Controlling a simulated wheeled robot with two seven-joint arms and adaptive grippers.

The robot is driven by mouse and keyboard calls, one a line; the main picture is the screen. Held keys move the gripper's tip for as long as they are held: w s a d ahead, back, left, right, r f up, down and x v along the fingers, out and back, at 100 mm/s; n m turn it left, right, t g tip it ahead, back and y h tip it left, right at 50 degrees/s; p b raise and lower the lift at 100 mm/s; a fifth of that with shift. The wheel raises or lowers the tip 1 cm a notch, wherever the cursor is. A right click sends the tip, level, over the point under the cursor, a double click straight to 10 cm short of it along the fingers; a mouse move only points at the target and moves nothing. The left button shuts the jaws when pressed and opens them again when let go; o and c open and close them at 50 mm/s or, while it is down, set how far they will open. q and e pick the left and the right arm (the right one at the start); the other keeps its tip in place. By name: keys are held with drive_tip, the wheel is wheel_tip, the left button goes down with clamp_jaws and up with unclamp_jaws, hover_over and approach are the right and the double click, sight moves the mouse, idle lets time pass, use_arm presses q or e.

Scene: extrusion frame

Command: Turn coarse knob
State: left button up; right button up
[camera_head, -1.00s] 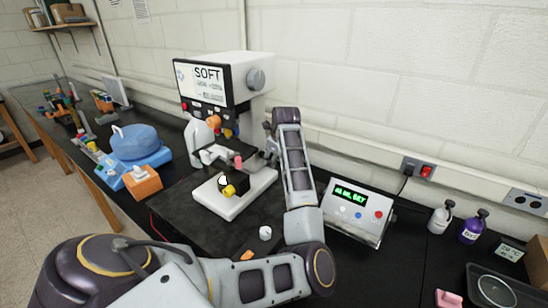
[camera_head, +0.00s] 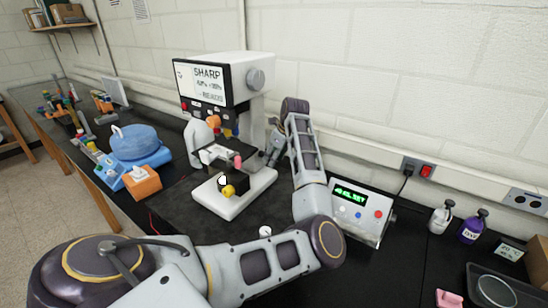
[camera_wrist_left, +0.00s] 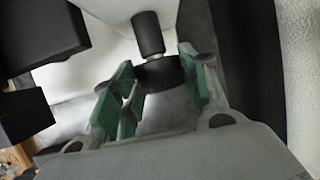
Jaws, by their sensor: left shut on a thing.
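The microscope (camera_head: 254,120) stands on the dark bench, with a white body and base and a screen reading "SHARP". My left arm reaches around to its right side, where my left gripper (camera_head: 273,150) is partly hidden behind the wrist. In the left wrist view the green-padded fingers of this gripper (camera_wrist_left: 160,92) are shut around the coarse knob (camera_wrist_left: 160,72), a wide black cylinder. The coarse knob is hidden in the head view. My right gripper is not in view.
A control box (camera_head: 358,212) with a green display stands right of the microscope, close to my arm. An orange tissue box (camera_head: 142,184) and a blue device (camera_head: 138,148) stand to the left.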

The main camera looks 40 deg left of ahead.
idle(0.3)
use_arm(q)
drive_tip(key=o, duration=1)
drive_tip(key=shift+w+v, duration=0.15)
drive_tip(key=shift+v, duration=2.85)
drive_tip(key=shift+w+v, duration=0.15)
drive_tip(key=shift+v, duration=2.9)
